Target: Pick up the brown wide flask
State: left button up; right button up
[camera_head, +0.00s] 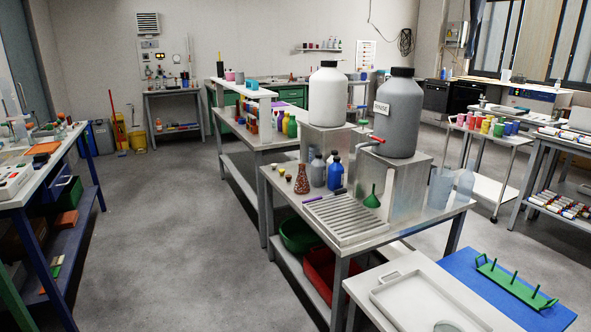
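A small reddish-brown flask (302,182) with a wide base and narrow neck stands upright on the left part of the metal table (284,199). Small vials (284,171) stand just behind and to its left. A grey bottle (317,172) and a blue bottle (335,174) stand close to its right. A purple-and-dark rod-like item (325,196) lies in front of it, on the edge of the slatted rack. Neither of my grippers is in view.
A slatted draining rack (345,222), green funnel (372,197) and large grey rinse tank (397,115) are right of the flask. A white tank (328,95) stands behind. Open floor (170,240) lies left of the table.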

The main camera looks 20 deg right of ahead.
aim_at(302, 187)
jog(key=i+j+z, duration=0.4)
jog(key=i, duration=0.25)
jog(key=i+j+z, duration=0.4)
jog(key=i, duration=0.2)
